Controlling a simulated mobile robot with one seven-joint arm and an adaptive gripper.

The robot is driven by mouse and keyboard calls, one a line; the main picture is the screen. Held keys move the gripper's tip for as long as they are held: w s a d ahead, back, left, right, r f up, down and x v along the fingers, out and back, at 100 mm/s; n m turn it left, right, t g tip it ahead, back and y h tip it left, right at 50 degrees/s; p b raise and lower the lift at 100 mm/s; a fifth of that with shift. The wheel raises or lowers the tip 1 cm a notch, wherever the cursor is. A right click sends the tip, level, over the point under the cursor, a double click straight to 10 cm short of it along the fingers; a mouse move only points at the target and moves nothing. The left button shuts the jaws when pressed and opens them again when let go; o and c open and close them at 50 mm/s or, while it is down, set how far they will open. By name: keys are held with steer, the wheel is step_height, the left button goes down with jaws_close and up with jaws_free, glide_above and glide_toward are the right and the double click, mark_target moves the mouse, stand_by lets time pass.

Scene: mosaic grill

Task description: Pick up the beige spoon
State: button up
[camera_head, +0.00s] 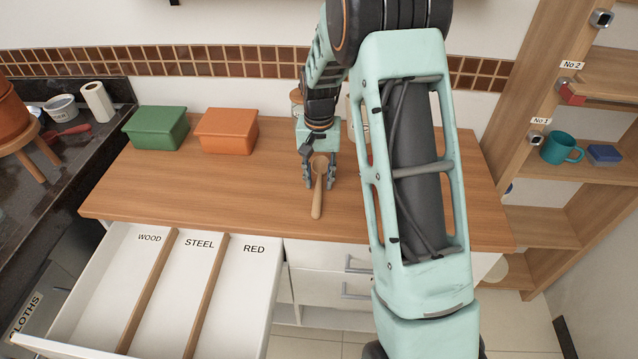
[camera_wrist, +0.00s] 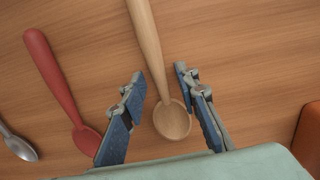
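The beige spoon (camera_head: 317,198) is wooden and lies on the wooden counter (camera_head: 255,190), its handle toward the front edge in the head view. My gripper (camera_head: 319,184) is low over the counter at the spoon's bowl end. In the wrist view my gripper (camera_wrist: 160,74) is open, with one finger on each side of the beige spoon (camera_wrist: 168,112), around its neck and bowl. Gaps show between the fingers and the spoon. Whether the fingertips touch the counter cannot be told.
In the wrist view a red spoon (camera_wrist: 62,85) and a steel spoon (camera_wrist: 17,144) lie to the left. Green (camera_head: 157,128) and orange (camera_head: 226,131) boxes stand on the counter. An open drawer (camera_head: 262,285) has compartments labelled WOOD, STEEL and RED. Shelves (camera_head: 560,176) stand at right.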

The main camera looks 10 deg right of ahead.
jaws_close()
steer(key=shift+r, duration=0.1)
